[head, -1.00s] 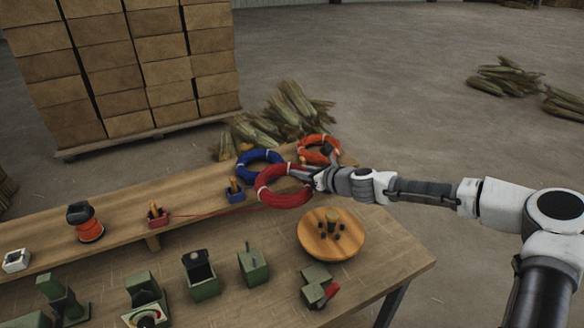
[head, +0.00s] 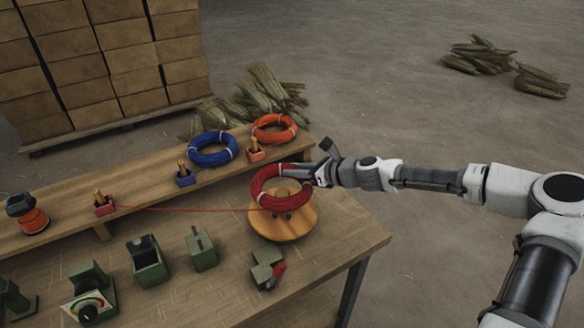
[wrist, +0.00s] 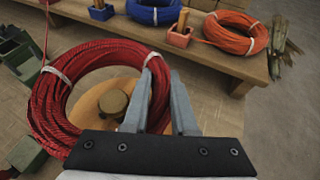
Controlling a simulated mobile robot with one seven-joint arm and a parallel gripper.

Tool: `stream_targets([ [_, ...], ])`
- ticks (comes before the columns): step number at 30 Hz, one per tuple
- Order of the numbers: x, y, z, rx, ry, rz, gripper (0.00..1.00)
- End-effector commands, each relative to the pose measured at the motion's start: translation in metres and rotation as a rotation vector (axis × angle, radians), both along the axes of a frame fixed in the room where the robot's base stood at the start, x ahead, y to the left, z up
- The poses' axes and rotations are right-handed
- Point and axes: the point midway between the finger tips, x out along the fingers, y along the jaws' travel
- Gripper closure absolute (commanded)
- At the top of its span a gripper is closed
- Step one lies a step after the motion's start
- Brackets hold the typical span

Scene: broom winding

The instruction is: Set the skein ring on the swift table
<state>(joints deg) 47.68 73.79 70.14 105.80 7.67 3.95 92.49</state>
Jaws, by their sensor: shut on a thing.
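The skein ring (head: 262,181) is a red coil with white ties, and a red thread runs from it leftward to a red block. My gripper (head: 318,174) is shut on the ring's right side. The wrist view shows the ring (wrist: 52,100) with its right side at the fingers (wrist: 158,100). The swift table (head: 299,226) is a round wooden disc with a central knob, on the workbench. The ring overlaps the disc's far part in the head view; the knob (wrist: 113,102) shows through its opening in the wrist view. I cannot tell whether ring and disc touch.
A blue coil (head: 213,149) and an orange coil (head: 274,128) lie on the raised shelf behind. Green fixtures (head: 148,262) stand to the left on the bench (head: 225,296). A green block with a red handle (head: 266,269) stands in front of the disc.

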Motion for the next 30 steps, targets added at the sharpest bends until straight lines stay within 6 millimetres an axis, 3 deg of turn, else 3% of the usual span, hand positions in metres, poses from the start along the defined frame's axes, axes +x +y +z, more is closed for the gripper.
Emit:
stream_targets([
  [17, 0.0, 0.0, -0.053, 0.001, 0.0, -0.001, 1.0],
  [30, 0.0, 0.0, -0.056, 0.001, 0.0, -0.001, 1.0],
])
